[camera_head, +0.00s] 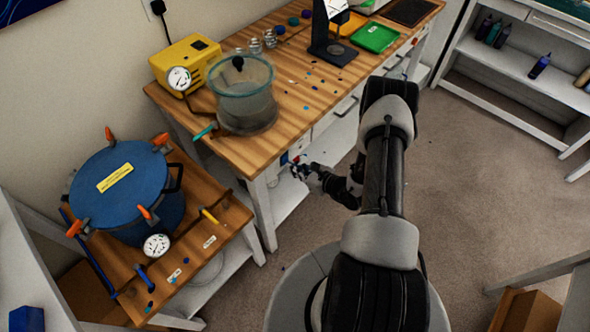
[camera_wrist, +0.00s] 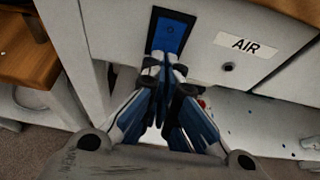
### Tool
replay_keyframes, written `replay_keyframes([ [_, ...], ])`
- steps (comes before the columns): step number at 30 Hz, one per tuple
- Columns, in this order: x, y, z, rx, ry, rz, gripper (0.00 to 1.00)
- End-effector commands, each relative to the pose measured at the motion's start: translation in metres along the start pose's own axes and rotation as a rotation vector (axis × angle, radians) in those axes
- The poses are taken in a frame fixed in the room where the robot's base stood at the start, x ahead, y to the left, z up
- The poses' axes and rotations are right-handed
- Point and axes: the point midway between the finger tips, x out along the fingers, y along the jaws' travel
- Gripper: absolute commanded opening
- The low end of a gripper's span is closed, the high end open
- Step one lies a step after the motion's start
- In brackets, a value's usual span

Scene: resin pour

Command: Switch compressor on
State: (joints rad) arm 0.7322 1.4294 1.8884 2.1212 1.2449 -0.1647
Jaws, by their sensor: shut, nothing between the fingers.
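A blue rocker switch (camera_wrist: 170,37) in a dark frame sits on a pale panel in the wrist view. A white label (camera_wrist: 248,43) reading "AIR" is to its right. My gripper (camera_wrist: 170,68) is shut and empty, with its fingertips at the lower edge of the switch and partly covering it. I cannot tell whether they touch it. In the head view my gripper (camera_head: 300,171) is low at the front side of the wooden workbench (camera_head: 292,93). The compressor itself cannot be clearly made out.
A blue pressure pot (camera_head: 120,190) with orange clamps stands on a lower wooden table at left. A clear chamber (camera_head: 246,105) and a yellow unit with a gauge (camera_head: 187,62) stand on the workbench. The carpet (camera_head: 480,180) at right is clear.

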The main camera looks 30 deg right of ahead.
Motion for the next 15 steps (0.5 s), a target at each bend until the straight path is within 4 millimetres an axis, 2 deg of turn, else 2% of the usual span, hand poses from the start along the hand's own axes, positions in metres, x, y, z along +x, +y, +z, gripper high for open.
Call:
replay_keyframes([
  [10, 0.001, 0.000, 0.000, 0.000, 0.000, 0.000, 0.00],
  [15, 0.011, 0.001, -0.002, 0.000, -0.005, 0.002, 0.00],
])
